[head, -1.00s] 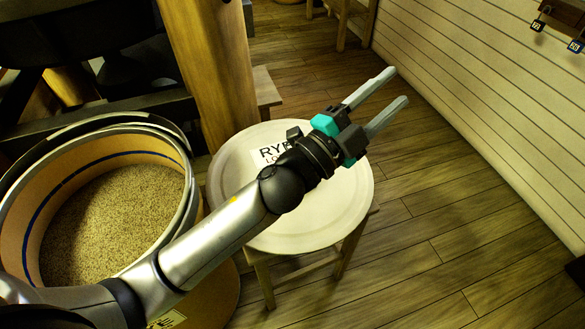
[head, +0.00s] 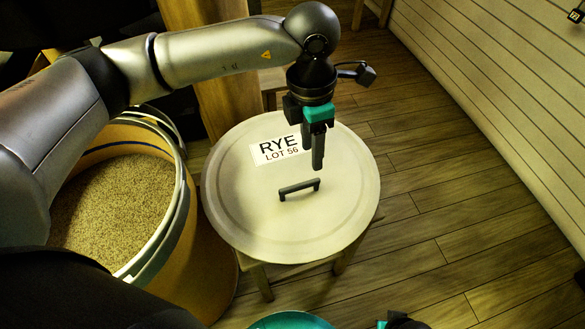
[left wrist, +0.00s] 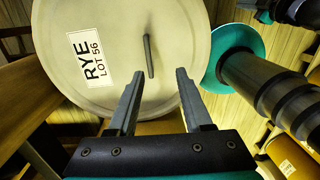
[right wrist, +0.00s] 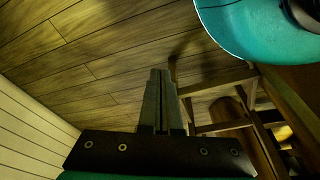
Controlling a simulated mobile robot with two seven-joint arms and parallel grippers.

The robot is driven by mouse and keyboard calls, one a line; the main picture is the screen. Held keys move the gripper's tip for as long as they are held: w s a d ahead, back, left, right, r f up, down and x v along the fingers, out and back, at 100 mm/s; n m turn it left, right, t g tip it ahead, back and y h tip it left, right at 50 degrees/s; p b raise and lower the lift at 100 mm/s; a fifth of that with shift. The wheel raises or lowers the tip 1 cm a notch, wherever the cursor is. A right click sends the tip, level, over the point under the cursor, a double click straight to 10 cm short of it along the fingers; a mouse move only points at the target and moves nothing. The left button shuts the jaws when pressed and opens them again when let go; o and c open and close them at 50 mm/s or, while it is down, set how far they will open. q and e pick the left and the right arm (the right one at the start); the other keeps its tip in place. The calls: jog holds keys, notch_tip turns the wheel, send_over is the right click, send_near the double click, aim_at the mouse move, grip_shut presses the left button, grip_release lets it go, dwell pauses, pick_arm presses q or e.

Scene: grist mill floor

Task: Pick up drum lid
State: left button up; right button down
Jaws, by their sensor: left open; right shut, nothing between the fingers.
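The drum lid (head: 345,215) is a round, pale disc lying flat on a wooden stool, with a white label reading RYE LOT 56. A dark bar handle (head: 300,189) stands at its middle. My left gripper (head: 316,165) hangs over the lid, pointing down, apart from the handle. In the left wrist view the lid (left wrist: 190,50) fills the upper middle, and the handle (left wrist: 149,56) lies just beyond and between the open, empty fingertips (left wrist: 158,75). My right gripper (right wrist: 160,75) is shut and empty, away from the lid, over the floor.
An open drum of grain (head: 182,215) stands left of the stool, close to the lid. A wooden post (head: 215,95) rises behind. Plank floor (head: 480,220) is free to the right, up to a pale boarded wall (head: 500,70). My teal base shows at the bottom.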

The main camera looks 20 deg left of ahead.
pick_arm(q)
jog(key=a, duration=0.1)
jog(key=b, duration=0.3)
send_over(300, 184)
jog(key=shift+y, duration=0.4)
jog(key=f, duration=0.8)
jog(key=shift+s+d+f, duration=0.1)
jog(key=shift+d+f, duration=0.15)
jog(key=shift+f, duration=0.05)
jog(key=shift+f+b, duration=0.6)
jog(key=shift+f, duration=0.45)
jog(key=f+b, duration=0.1)
jog(key=f, duration=0.2)
jog(key=shift+a+f+b, duration=0.1)
jog(key=shift+a+b, duration=0.2)
jog(key=shift+b, duration=0.05)
jog(key=shift+f, duration=0.55)
pick_arm(e)
jog(key=w+a+r+t, duration=0.1)
jog(key=w+r, duration=0.3)
jog(key=r, duration=0.8)
jog(key=shift+w+r+t, duration=0.2)
jog(key=shift+r+t, duration=0.1)
jog(key=shift+t, duration=0.2)
pick_arm(q)
jog(key=shift+c, duration=0.2)
